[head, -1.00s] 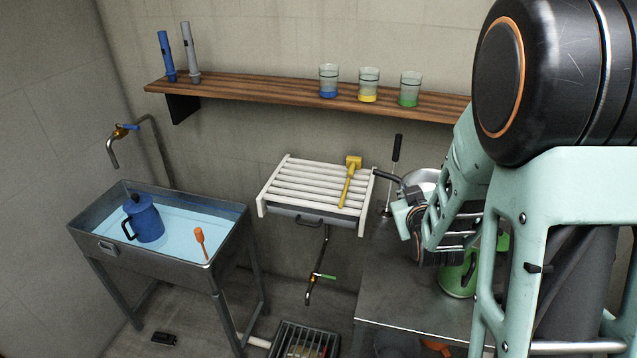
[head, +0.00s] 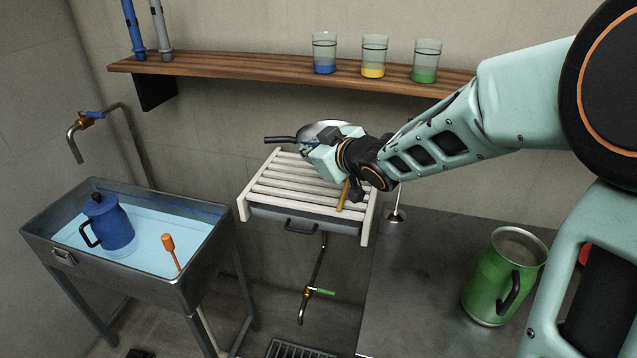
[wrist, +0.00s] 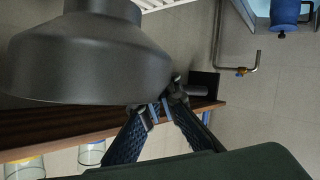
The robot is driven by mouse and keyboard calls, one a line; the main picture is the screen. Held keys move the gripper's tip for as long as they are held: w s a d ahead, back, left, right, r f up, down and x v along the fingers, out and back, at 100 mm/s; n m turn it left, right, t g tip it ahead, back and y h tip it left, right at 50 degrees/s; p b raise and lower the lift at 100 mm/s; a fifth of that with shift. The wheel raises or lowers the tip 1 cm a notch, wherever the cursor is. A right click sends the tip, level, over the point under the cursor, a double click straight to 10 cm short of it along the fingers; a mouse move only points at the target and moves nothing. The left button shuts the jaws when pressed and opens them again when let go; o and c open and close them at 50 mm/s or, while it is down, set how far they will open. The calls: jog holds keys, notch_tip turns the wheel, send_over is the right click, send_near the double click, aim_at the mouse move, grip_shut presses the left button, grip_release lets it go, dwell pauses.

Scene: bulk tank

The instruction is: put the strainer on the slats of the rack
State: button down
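The strainer (head: 322,128) is a metal funnel-shaped bowl with a dark handle pointing left. It is over the back part of the white slatted rack (head: 290,188); I cannot tell whether any part of it touches the slats. My gripper (head: 315,152) is at the strainer's near side and hides part of it. In the wrist view the strainer (wrist: 75,62) looks dark and large, its neck toward the top. The fingertips of my gripper (wrist: 168,98) come together at its rim and are shut on it. Rack slats (wrist: 160,4) show at the top edge there.
A yellow tool (head: 344,195) lies on the rack's right part, its head hidden behind my gripper. A shelf (head: 240,68) with several vessels runs above the rack. A green jug (head: 500,280) stands on the metal table (head: 420,290). A basin (head: 150,282) stands left. The rack's left slats are clear.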

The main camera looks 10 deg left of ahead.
jog(key=shift+w+a, duration=0.25)
jog(key=shift+a, duration=0.2)
jog(key=w+a+f+b, duration=0.1)
jog(key=w+a+f, duration=0.2)
jog(key=f, duration=0.1)
jog(key=w+a+f+b, duration=0.2)
jog(key=a+f, duration=0.2)
jog(key=w+a+f+b, duration=0.2)
jog(key=w+a+f, duration=0.1)
jog(key=f, duration=0.1)
jog(key=shift+w+a+f, duration=0.25)
jog(key=shift+w, duration=0.1)
jog(key=shift+f, duration=0.1)
jog(key=c, duration=2.7)
grip_release()
jog(key=shift+f+b, duration=0.25)
jog(key=shift+b, duration=0.15)
jog(key=o, duration=0.5)
jog(key=shift+r, duration=0.1)
jog(key=shift+o, duration=0.2)
jog(key=shift+r, duration=0.1)
